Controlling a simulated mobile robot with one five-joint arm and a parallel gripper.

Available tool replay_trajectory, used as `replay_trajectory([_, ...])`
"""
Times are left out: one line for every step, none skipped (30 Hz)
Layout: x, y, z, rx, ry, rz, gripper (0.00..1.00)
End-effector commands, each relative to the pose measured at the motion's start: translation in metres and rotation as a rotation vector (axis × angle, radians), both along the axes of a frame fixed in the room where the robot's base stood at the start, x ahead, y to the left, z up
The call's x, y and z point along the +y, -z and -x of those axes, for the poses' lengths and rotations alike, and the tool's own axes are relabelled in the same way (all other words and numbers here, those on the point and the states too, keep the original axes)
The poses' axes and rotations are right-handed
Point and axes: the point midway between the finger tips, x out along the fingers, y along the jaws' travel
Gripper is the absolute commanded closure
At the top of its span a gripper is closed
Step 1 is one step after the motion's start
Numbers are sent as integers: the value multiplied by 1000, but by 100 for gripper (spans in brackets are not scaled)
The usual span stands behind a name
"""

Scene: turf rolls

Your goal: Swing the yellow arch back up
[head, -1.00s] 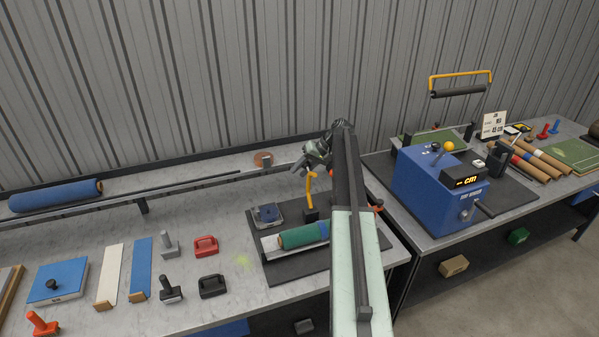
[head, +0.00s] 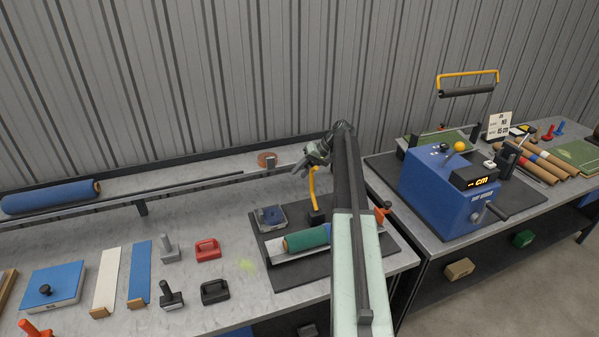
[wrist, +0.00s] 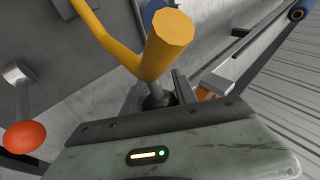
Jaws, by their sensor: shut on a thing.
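The yellow arch (head: 313,187) rises from a dark block on the black mat of the near bench, beside a green roll (head: 306,238). My gripper (head: 304,169) is at its upper end in the head view. In the wrist view the arch (wrist: 168,45) is a thick yellow bar with a blunt faceted end, close to the camera. My gripper (wrist: 158,97) is shut on the arch; the exact contact is partly hidden behind the bar's end. My arm hides the arch's far side in the head view.
A blue machine (head: 440,190) with a yellow ball knob stands on the right bench, with another yellow arch (head: 468,74) and dark roller above it. An orange knob (wrist: 25,137) is near my gripper. The corrugated wall stands close behind the bench.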

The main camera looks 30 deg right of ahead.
Motion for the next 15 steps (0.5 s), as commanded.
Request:
replay_trajectory([-7,3,4,8,7,11,100])
replay_trajectory([-7,3,4,8,7,11,100])
replay_trajectory([-7,3,4,8,7,10,100])
replay_trajectory([-7,3,4,8,7,10,63])
replay_trajectory([-6,3,4,8,7,10,55])
replay_trajectory([-6,3,3,8,6,11,45])
replay_trajectory([-5,3,3,8,5,10,45])
replay_trajectory([-5,2,3,8,4,10,45])
replay_trajectory([-4,2,2,7,3,10,45])
replay_trajectory([-3,2,2,7,3,9,45])
replay_trajectory([-3,2,1,6,2,9,45])
replay_trajectory([-2,2,1,7,1,8,45])
replay_trajectory([-2,2,1,7,1,8,45])
replay_trajectory([-2,1,1,6,1,7,45])
replay_trajectory([-2,0,1,6,0,8,45])
